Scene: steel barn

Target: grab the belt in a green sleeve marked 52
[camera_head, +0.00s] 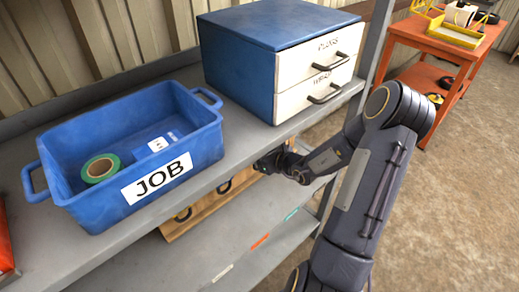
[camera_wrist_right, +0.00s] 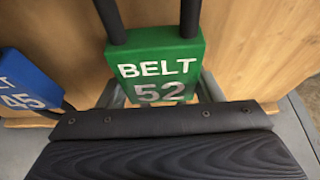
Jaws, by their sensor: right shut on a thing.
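The belt in a green sleeve marked "BELT 52" (camera_wrist_right: 157,68) is in the middle of the right wrist view. Two black strands of the belt rise from the top of the sleeve, in front of a wooden board (camera_wrist_right: 250,50). My right gripper (camera_head: 268,163) reaches under the upper shelf in the head view, at the end of the wooden board there. In the right wrist view its grey fingers stand on either side of the sleeve, shut on it. The sleeve cannot be made out in the head view. My left gripper is not in view.
A blue-sleeved belt marked 45 (camera_wrist_right: 24,92) hangs close on the left. Above, the shelf (camera_head: 226,150) carries a blue JOB bin (camera_head: 95,210) with a green tape roll (camera_head: 100,168) inside, and a blue drawer cabinet (camera_head: 262,28). An orange table (camera_head: 440,40) stands at the back right.

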